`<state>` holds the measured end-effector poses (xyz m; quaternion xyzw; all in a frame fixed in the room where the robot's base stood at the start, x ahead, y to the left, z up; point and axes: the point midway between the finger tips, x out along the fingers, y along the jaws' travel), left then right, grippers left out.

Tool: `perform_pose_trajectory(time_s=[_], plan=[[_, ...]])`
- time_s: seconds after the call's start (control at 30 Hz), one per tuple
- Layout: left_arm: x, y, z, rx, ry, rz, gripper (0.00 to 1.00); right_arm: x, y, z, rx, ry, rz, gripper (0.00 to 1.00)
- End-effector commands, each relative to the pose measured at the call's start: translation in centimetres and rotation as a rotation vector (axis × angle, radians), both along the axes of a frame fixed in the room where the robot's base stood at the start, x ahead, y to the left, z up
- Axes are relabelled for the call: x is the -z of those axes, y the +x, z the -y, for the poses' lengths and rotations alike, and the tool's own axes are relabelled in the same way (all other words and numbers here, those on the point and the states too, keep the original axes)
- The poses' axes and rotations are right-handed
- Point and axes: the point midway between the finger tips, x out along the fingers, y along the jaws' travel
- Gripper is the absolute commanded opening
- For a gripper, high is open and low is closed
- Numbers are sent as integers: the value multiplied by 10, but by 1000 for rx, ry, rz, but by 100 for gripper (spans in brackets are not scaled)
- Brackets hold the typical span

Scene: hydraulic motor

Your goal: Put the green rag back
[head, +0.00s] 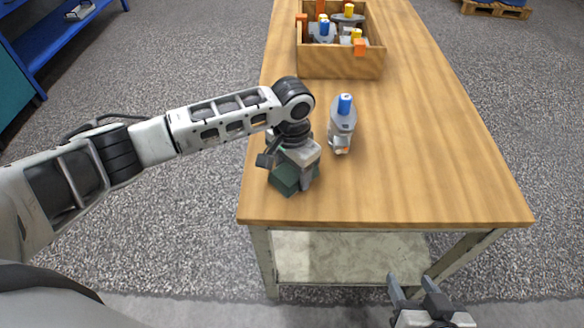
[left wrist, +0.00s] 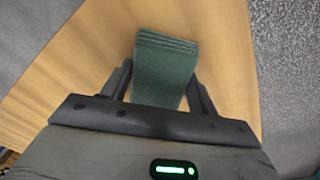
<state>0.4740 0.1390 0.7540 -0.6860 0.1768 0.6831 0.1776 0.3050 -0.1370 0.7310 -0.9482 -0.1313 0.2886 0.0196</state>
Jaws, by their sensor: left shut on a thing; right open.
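The green rag (head: 286,179) is a folded dark green cloth at the near left corner of the wooden table (head: 420,150). My left gripper (head: 297,180) is shut on the rag from above. In the left wrist view the layered rag (left wrist: 165,65) lies between the two fingers of my left gripper (left wrist: 160,85), with the wood behind it. I cannot tell whether the rag touches the table. My right gripper (head: 412,284) is open and empty, in front of the table's near edge and lower than the top.
A grey hydraulic motor (head: 342,122) with a blue cap stands on the table just right of my left gripper. A wooden crate (head: 340,65) with several motor parts stands at the back. The table's right half is clear. A blue shelf (head: 60,45) is at far left.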

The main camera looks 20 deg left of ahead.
Motion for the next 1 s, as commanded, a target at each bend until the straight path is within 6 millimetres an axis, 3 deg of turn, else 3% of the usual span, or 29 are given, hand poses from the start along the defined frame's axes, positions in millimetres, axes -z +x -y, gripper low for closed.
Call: perform_pose_trajectory(time_s=[0.03, 0.1, 0.47, 1.0], plan=[[1, 0, 0, 0, -1, 0, 65, 0, 0, 0, 1, -1, -1, 52], [1, 0, 0, 0, 0, 0, 81, 0, 0, 0, 1, -1, -1, 52], [-5, 0, 0, 0, 0, 1, 81, 2, -1, 0, 0, -2, -5, 52], [-106, 0, 0, 0, -1, 2, 81, -2, -3, 2, -2, -20, -15, 52]])
